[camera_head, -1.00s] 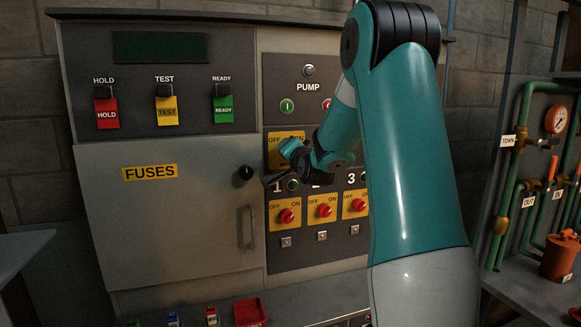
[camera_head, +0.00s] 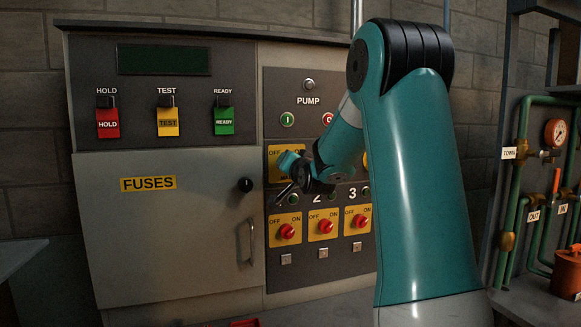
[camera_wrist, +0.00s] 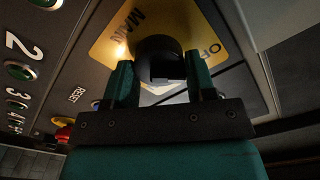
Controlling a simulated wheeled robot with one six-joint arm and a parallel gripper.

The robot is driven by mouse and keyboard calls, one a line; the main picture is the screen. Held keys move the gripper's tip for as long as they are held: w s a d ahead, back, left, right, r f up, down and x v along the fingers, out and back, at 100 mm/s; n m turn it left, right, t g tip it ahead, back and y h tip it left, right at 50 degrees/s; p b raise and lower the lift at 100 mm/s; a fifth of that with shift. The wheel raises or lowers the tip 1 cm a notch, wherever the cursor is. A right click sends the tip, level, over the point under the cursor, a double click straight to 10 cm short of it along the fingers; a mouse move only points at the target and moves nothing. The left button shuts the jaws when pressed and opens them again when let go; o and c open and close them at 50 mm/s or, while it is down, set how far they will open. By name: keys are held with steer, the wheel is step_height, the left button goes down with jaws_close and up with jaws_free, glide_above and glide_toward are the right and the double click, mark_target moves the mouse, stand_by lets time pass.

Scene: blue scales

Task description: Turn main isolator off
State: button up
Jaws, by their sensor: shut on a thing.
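The main isolator is a black rotary knob (camera_wrist: 157,48) on a yellow plate (camera_wrist: 112,42) marked MAIN and OFF in the wrist view. My gripper (camera_wrist: 158,72) is shut on this knob, with one teal finger on each side of it. The knob's pointing direction cannot be told. In the head view the yellow plate (camera_head: 274,153) sits below the pump buttons, and my gripper (camera_head: 290,172) covers its middle, hiding the knob and part of the lettering.
Below the plate is a row of red OFF/ON switches (camera_head: 325,227) numbered 1, 2, 3. A grey fuses door (camera_head: 170,240) with a black knob (camera_head: 245,185) is on the left. Green pipes with a gauge (camera_head: 556,132) stand at the right. My arm hides the panel's right side.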

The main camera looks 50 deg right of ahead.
steer(key=o, duration=0.9)
steer(key=b+v, duration=0.3)
steer(key=v, duration=1.4)
steer(key=shift+a+f, duration=0.1)
steer(key=shift+a, duration=0.1)
